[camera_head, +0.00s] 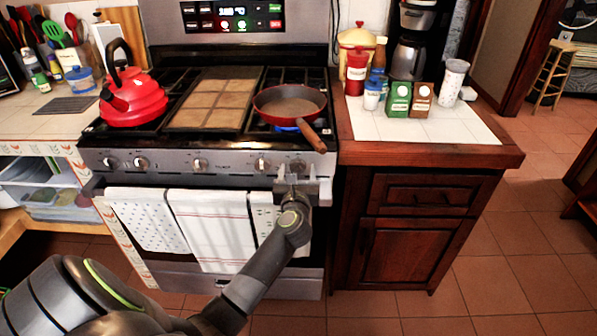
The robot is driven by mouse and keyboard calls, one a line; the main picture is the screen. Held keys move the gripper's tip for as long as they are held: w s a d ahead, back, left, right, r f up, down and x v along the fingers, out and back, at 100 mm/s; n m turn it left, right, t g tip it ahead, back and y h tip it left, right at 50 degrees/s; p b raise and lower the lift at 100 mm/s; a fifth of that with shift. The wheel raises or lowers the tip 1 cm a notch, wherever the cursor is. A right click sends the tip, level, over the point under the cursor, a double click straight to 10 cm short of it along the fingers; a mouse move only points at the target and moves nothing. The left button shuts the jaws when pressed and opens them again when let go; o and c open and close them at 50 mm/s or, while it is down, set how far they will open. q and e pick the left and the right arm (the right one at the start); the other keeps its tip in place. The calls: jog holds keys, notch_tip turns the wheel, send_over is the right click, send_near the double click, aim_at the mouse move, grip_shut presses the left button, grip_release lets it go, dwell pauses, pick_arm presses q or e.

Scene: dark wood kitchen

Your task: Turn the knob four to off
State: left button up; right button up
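The stove's front panel (230,161) carries a row of several knobs. The rightmost knob (298,165) is just beyond my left gripper (297,172) and partly hidden by it. My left gripper looks open, its two fingers spread to either side of that knob; I cannot tell whether they touch it. The knob beside it (262,164) is clear of the gripper. A blue flame (287,129) shows under the red pan (288,103) on the right burner. The rightmost knob's exact angle is too small to read. My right gripper is not in view.
The pan's wooden handle (313,137) juts over the stove's front edge above my gripper. Towels (207,228) hang on the oven handle below. A red kettle (131,98) stands on the left burner. A wooden cabinet (420,225) stands right of the stove.

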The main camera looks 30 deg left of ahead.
pick_arm(q)
jog(key=c, duration=0.9)
jog(key=shift+m+p, duration=0.4)
jog(key=shift+r+m+p, duration=0.15)
jog(key=shift+m+p, duration=0.35)
jog(key=shift+p, duration=0.2)
jog(key=m+p, duration=0.2)
jog(key=shift+d+m, duration=0.1)
jog(key=shift+m, duration=0.2)
jog(key=m+p, duration=0.3)
jog(key=shift+w+m, duration=0.1)
jog(key=shift+m, duration=0.2)
jog(key=m+p, duration=0.3)
jog(key=shift+d+m, duration=0.1)
jog(key=shift+m, duration=0.3)
jog(key=m+p, duration=0.2)
jog(key=m, duration=0.1)
jog(key=shift+f+m, duration=0.2)
jog(key=shift+m, duration=0.1)
jog(key=m+p, duration=0.3)
jog(key=m, duration=0.1)
jog(key=shift+f, duration=0.1)
jog(key=m+p, duration=0.2)
jog(key=m, duration=0.2)
jog(key=shift+f+m, duration=0.1)
jog(key=shift+m, duration=0.3)
jog(key=shift+f+m+p, duration=0.15)
jog(key=shift+m+p, duration=0.45)
jog(key=shift+m, duration=0.8)
